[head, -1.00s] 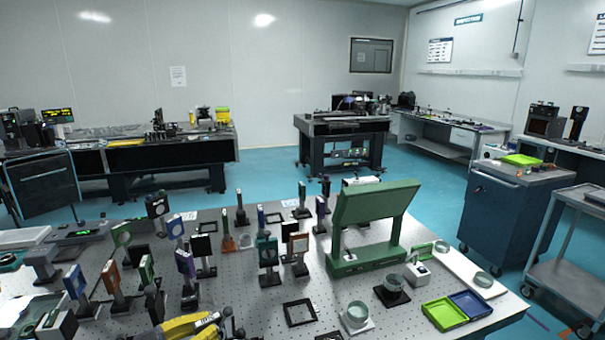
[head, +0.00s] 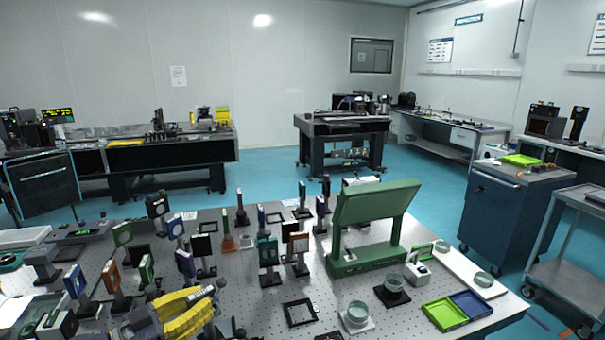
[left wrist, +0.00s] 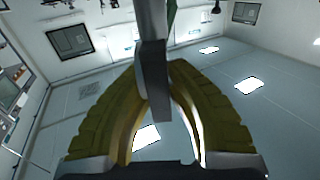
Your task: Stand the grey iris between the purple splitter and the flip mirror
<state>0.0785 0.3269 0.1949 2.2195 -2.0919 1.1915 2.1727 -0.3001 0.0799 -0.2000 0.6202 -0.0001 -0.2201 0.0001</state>
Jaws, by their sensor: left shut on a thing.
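My left gripper (head: 188,308), with yellow fingers, is low over the front left of the perforated table in the head view. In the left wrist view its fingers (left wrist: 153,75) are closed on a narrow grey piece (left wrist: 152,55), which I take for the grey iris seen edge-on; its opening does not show. In the head view the held piece is mostly hidden. A purple-edged mount (head: 175,227) stands among the optics behind the gripper; it may be the purple splitter. I cannot tell which mount is the flip mirror. My right gripper is not in view.
Several mounts crowd the left and middle, including a blue one (head: 186,263), a green one (head: 146,270) and a teal one (head: 267,250). A flat black frame (head: 300,313) lies at the front. A large green stand (head: 370,225) and green and blue trays (head: 445,314) are at right.

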